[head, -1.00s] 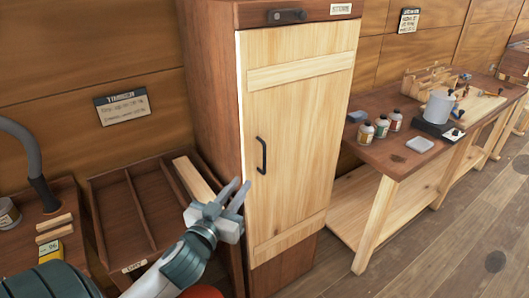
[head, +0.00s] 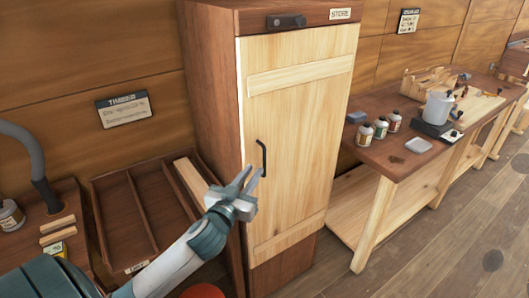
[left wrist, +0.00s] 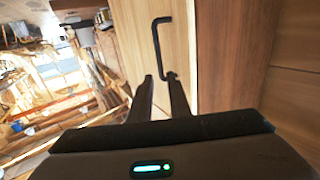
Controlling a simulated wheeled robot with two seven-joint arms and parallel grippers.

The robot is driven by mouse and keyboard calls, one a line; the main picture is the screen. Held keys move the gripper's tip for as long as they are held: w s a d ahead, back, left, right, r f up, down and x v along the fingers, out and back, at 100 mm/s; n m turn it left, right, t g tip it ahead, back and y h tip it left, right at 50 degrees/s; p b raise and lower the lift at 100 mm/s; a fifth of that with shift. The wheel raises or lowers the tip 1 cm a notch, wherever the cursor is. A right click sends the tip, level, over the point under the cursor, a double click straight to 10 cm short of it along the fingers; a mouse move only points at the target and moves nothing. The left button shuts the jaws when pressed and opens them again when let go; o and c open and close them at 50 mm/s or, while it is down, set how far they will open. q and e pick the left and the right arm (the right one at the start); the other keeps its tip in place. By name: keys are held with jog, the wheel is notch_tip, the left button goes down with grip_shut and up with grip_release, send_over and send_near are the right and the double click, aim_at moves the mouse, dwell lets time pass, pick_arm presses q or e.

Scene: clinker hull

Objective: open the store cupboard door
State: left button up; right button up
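The store cupboard (head: 212,110) is a tall brown cabinet with a "STORE" label. Its pale wood door (head: 300,120) looks shut. A black bar handle (head: 262,157) stands upright near the door's left edge; it also shows in the left wrist view (left wrist: 157,45). My left gripper (head: 249,180) is just below and left of the handle in the head view, its two fingers apart and empty. In the left wrist view the fingertips (left wrist: 161,80) point at the handle's lower end; whether they touch it I cannot tell. My right gripper is not in view.
A dark latch-like fitting (head: 286,21) sits on the cupboard above the door. A timber rack (head: 140,215) stands left of the cupboard. A workbench (head: 390,165) with several bottles and a white pot (head: 437,107) stands right. Floor is clear at lower right.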

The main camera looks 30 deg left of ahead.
aim_at(264, 156)
pick_arm(q)
jog(key=w+p, duration=0.1)
jog(key=w, duration=0.2)
jog(key=w+a+p, duration=0.1)
jog(key=w, duration=0.2)
jog(key=w+a, duration=0.1)
jog(key=w, duration=0.2)
jog(key=shift+w+p, duration=0.3)
jog(key=shift+p, duration=0.1)
grip_shut()
